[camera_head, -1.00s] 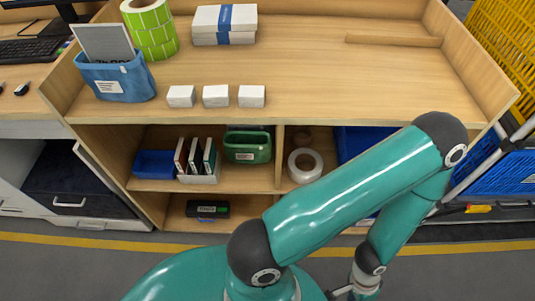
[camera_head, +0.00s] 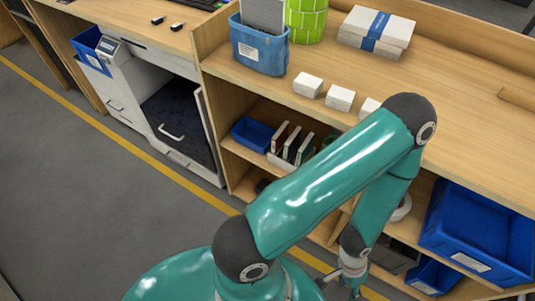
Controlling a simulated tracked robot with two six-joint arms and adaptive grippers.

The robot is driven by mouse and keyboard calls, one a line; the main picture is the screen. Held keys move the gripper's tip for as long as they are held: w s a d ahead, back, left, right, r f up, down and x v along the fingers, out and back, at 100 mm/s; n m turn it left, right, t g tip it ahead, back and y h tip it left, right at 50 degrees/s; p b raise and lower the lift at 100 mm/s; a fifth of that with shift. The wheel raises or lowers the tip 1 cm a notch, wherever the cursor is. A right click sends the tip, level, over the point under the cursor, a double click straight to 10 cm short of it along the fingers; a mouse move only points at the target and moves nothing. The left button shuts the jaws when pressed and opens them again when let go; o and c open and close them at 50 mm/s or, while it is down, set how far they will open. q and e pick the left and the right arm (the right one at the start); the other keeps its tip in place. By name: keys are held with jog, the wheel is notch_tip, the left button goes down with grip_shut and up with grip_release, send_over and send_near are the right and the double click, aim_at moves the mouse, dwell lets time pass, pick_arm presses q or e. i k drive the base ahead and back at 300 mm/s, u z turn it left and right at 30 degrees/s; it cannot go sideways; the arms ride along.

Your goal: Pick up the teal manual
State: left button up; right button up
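Several thin manuals (camera_head: 292,143) stand upright side by side in a white holder (camera_head: 281,163) on the upper shelf under the counter. One has a dark red spine and others look dark green; I cannot tell for sure which is the teal one.
A blue bin (camera_head: 252,133) sits left of the manuals. Large blue crates (camera_head: 470,228) are at right. The floor at left is clear.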

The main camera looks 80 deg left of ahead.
aim_at(304, 149)
jog(key=z, duration=0.7)
jog(key=i, duration=0.15)
jog(key=u, duration=2.3)
jog(key=k, duration=0.5)
jog(key=u, duration=0.3)
jog(key=i, duration=0.55)
jog(key=z, duration=0.2)
